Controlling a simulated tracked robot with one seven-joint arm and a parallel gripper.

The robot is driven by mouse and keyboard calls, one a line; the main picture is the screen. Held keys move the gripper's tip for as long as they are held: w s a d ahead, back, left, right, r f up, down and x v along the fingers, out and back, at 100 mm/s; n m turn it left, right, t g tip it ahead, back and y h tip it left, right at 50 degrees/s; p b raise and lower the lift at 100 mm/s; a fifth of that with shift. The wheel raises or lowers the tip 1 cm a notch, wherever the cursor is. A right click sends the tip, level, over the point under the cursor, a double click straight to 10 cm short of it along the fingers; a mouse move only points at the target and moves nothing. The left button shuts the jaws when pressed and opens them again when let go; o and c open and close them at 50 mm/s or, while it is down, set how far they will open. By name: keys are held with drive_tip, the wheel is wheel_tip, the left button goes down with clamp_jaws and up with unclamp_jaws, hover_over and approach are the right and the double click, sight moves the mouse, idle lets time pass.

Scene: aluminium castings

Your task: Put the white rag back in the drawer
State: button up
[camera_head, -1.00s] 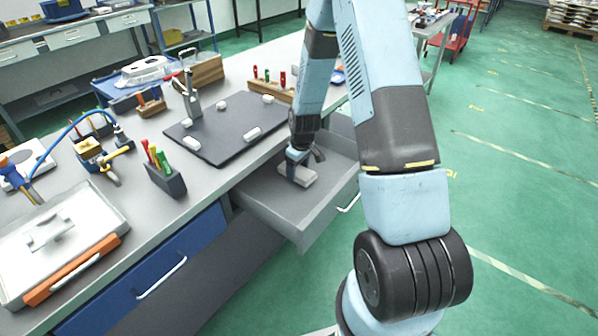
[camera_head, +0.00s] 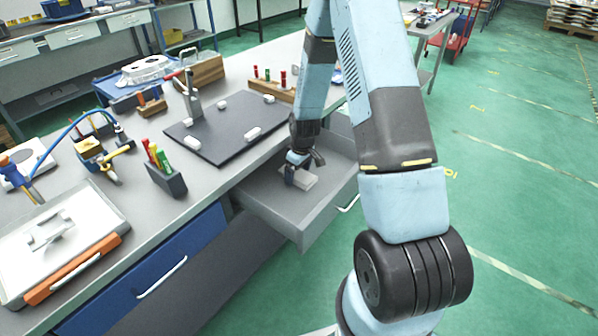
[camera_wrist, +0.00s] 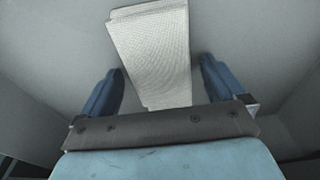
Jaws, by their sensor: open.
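The white rag (camera_wrist: 153,52) is a folded, textured strip lying flat on the floor of the open drawer (camera_head: 268,201). It also shows in the head view as a small pale block (camera_head: 301,180). My gripper (camera_wrist: 160,85) is open, with one blue finger on each side of the rag's near part and a gap on both sides. In the head view my gripper (camera_head: 303,173) is inside the drawer, just above the rag.
The grey drawer's walls surround my gripper. The bench above holds a dark board (camera_head: 225,127) with white pieces, a grey tool holder (camera_head: 166,180) and a lidded tray (camera_head: 60,235). A closed blue drawer (camera_head: 150,270) is to the left.

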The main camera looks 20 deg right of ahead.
wheel_tip(320, 180, up, 12)
drive_tip(key=s, duration=0.1)
wheel_tip(320, 180, up, 11)
drive_tip(key=m+t, duration=0.1)
hover_over(301, 175)
drive_tip(key=s, duration=0.4)
drive_tip(key=s+r+m+t, duration=0.1)
drive_tip(key=s+r, duration=0.2)
drive_tip(key=r, duration=0.3)
drive_tip(key=s+r+m, duration=0.1)
drive_tip(key=s+r, duration=0.3)
drive_tip(key=r, duration=0.1)
drive_tip(key=s+r+m+t, duration=0.1)
drive_tip(key=s+r+m, duration=0.1)
drive_tip(key=s+r, duration=0.3)
drive_tip(key=s+r+m+t, duration=0.1)
drive_tip(key=s+r, duration=0.5)
drive_tip(key=s, duration=0.7)
drive_tip(key=shift+s+d+m+h, duration=0.2)
drive_tip(key=shift+d+m+h, duration=0.2)
drive_tip(key=shift+m, duration=0.2)
